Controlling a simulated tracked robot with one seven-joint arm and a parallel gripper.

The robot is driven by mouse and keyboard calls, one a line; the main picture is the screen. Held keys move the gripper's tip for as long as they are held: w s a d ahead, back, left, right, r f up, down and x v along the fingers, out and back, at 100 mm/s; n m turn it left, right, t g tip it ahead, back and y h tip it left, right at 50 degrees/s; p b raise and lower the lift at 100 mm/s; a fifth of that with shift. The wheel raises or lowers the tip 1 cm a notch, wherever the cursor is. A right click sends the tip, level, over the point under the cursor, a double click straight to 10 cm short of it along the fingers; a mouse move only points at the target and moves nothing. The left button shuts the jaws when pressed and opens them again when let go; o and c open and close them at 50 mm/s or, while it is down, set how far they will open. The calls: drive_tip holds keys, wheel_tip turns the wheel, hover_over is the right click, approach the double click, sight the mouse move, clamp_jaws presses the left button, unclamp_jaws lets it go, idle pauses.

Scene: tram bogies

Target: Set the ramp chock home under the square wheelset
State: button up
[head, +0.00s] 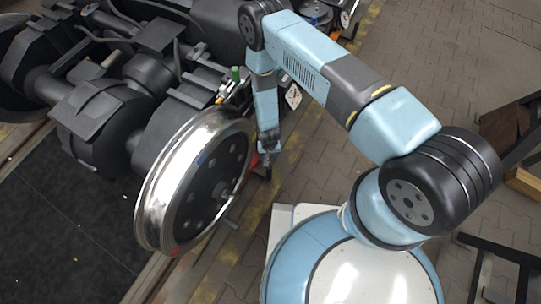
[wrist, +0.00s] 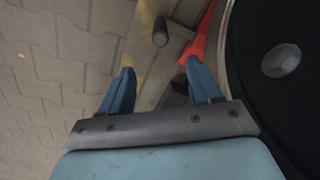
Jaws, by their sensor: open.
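The large steel wheel (head: 195,185) stands on the rail at the near end of a bogie; I cannot make out a square mark on it. Its dark face (wrist: 285,110) fills the right of the wrist view. An orange-red wedge, seemingly the ramp chock (wrist: 198,38), lies against the wheel's edge, partly cut off by the frame; how far under the wheel it sits is hidden. A dark round peg (wrist: 160,33) stands left of it. My gripper (wrist: 160,68) is open, fingers pointing toward the peg and wedge, with nothing held. In the head view my gripper (head: 266,160) is beside the wheel's right side.
The dark bogie frame (head: 110,110) fills the upper left. A small red patch (head: 175,251) shows at the wheel's bottom. Paving (head: 400,60) to the right is mostly open, with a dark metal stand (head: 495,255) at lower right. Another bogie part (head: 320,12) is at the top.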

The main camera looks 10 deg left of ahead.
sight(269, 168)
drive_tip(key=shift+f, duration=0.1)
wheel_tip(269, 168, down, 14)
drive_tip(key=shift+r, duration=0.2)
idle(0.5)
drive_tip(key=shift+c, duration=0.3)
clamp_jaws()
idle(0.3)
